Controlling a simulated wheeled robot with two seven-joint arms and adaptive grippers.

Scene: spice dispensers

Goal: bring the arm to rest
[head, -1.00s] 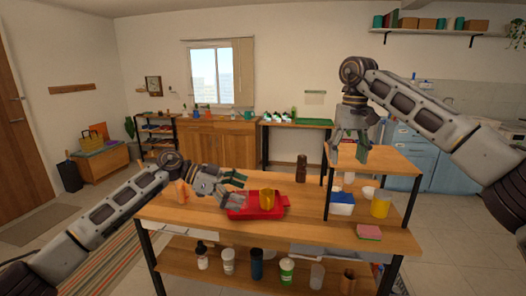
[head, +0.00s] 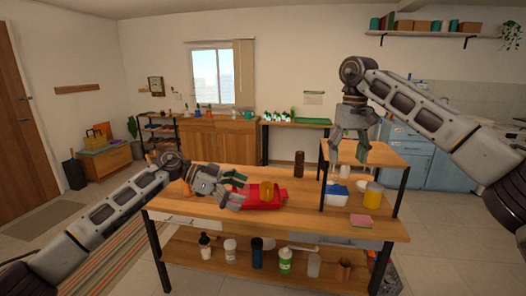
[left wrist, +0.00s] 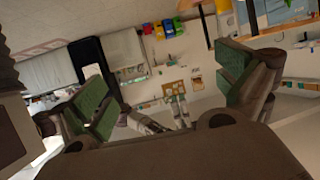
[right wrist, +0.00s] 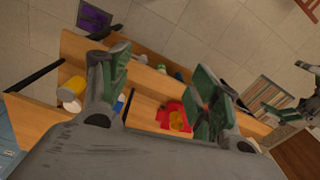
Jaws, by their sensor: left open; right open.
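My left gripper (head: 234,188) is over the left part of the wooden table (head: 190,205), beside the red tray (head: 262,204). It is open, and its green pads also show in the left wrist view (left wrist: 165,85) with nothing between them. My right gripper (head: 350,150) points down above the raised wooden shelf (head: 382,154) at the right. It is open and empty, and its pads also show in the right wrist view (right wrist: 160,85).
An amber-yellow container (head: 267,190) stands at the red tray. A brown bottle (head: 299,164) stands behind it. A yellow cup (head: 372,194), a blue-white box (head: 336,195) and a pink-green sponge (head: 361,221) are at the right. Several bottles stand on the lower shelf (head: 210,262).

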